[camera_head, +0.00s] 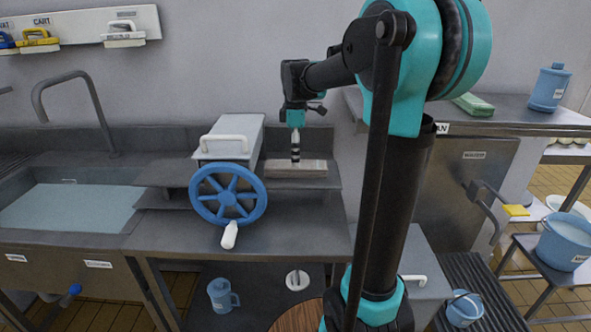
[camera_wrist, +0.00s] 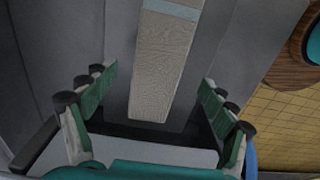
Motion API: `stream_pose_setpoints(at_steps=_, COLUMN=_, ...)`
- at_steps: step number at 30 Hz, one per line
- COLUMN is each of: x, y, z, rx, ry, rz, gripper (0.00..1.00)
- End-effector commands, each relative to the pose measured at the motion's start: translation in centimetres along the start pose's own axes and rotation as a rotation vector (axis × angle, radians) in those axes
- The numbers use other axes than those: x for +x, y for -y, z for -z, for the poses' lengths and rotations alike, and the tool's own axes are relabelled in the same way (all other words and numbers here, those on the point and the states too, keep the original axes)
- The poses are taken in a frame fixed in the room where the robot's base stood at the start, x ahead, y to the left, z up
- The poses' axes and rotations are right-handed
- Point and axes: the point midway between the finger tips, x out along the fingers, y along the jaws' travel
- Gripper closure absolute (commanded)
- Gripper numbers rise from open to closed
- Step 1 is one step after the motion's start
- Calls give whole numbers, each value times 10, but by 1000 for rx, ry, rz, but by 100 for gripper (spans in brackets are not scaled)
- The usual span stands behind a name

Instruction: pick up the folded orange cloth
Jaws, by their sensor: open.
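No cloth that is plainly orange shows in either view. A long beige, woven-looking piece (camera_head: 312,168) with a pale band lies on the grey metal shelf behind the blue handwheel; I cannot tell for sure that it is a folded cloth. In the wrist view the beige piece (camera_wrist: 160,65) runs between the fingers, its near end close to the palm. My gripper (camera_head: 295,152) points down over it, and in the wrist view my gripper (camera_wrist: 158,80) is open, with green pads apart on both sides. Whether the pads touch it is unclear.
A grey box with a white handle (camera_head: 228,137) and a blue handwheel (camera_head: 228,196) stand left of my gripper. A water-filled sink (camera_head: 70,207) is farther left. A folded green cloth (camera_head: 473,104) and a blue jug (camera_head: 549,88) sit on the right shelf.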

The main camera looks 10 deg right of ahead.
Motion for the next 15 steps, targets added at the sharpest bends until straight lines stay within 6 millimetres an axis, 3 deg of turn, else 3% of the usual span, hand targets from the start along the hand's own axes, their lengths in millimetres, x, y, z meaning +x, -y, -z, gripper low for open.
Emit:
stream_pose_setpoints(at_steps=6, x=29, y=-3, z=1, rx=0, ry=0, rz=0, gripper=16)
stream_pose_setpoints(at_steps=15, x=34, y=-3, z=1, rx=0, ry=0, rz=0, gripper=16)
